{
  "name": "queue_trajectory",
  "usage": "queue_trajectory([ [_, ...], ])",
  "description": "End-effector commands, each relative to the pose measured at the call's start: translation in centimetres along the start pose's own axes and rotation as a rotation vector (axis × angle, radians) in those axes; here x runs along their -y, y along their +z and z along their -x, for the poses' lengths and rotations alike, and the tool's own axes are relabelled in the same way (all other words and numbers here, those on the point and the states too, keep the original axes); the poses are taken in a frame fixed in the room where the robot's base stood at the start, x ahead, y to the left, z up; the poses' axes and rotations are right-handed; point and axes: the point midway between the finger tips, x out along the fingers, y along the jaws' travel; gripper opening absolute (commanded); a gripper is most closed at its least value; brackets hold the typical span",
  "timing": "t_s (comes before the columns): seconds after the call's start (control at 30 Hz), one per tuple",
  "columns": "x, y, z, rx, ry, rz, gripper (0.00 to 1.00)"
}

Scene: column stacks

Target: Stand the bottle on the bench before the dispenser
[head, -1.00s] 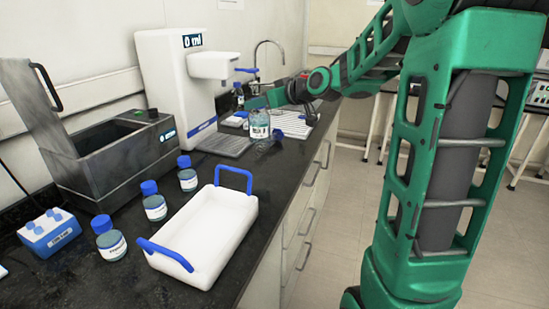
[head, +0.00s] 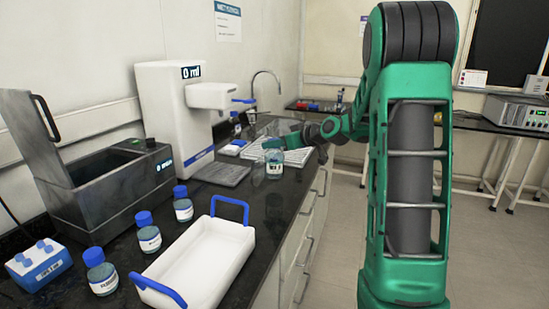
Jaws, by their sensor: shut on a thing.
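The bottle (head: 274,165), clear with bluish contents and a pale label, is upright at the bench's front side, right of the dispenser (head: 178,110). My gripper (head: 275,144) is at the bottle's top and shut on it; the fingers are small and partly hidden. I cannot tell whether the bottle's base touches the bench. The dispenser is a tall white unit reading "0 ml", with a spout head (head: 210,96) over a grey drip plate (head: 221,173). The dark bench (head: 185,218) has bare room between that plate and the bottle.
A white tray with blue handles (head: 200,262) stands in front. Several blue-capped bottles (head: 149,238) line its left side. A grey bath with raised lid (head: 95,175) and a blue rack (head: 38,266) are at left. A white ribbed rack (head: 288,155) lies behind the bottle.

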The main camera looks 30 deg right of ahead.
Motion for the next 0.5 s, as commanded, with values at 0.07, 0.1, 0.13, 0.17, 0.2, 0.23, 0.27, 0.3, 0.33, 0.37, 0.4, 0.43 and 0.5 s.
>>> queue_trajectory([
  [0.07,-0.8,0.3,-0.2,-0.001,0.001,0.0,0.0],
  [0.1,-1.0,0.4,-0.2,-0.001,0.001,0.001,0.0],
  [0.13,-1.1,0.5,-0.3,-0.002,0.001,0.001,0.0],
  [0.17,-1.1,0.5,-0.3,-0.002,0.001,0.001,0.0],
  [0.2,-1.1,0.6,-0.3,-0.002,0.001,0.001,0.0],
  [0.23,-1.1,0.8,-0.4,-0.002,0.001,0.0,0.0],
  [0.27,-1.1,1.0,-0.5,-0.001,0.0,-0.001,0.0],
  [0.3,-1.1,1.4,-0.7,0.0,0.0,-0.002,0.0],
  [0.33,-1.1,1.8,-0.8,0.001,-0.001,-0.002,0.0],
  [0.37,-1.1,2.2,-1.0,0.001,-0.001,-0.002,0.0],
  [0.4,-1.1,2.7,-1.2,0.0,0.0,-0.003,0.0],
  [0.43,-1.1,3.0,-1.3,0.0,0.0,-0.003,0.0],
  [0.5,-1.1,3.9,-1.7,0.001,0.0,-0.002,0.0],
])
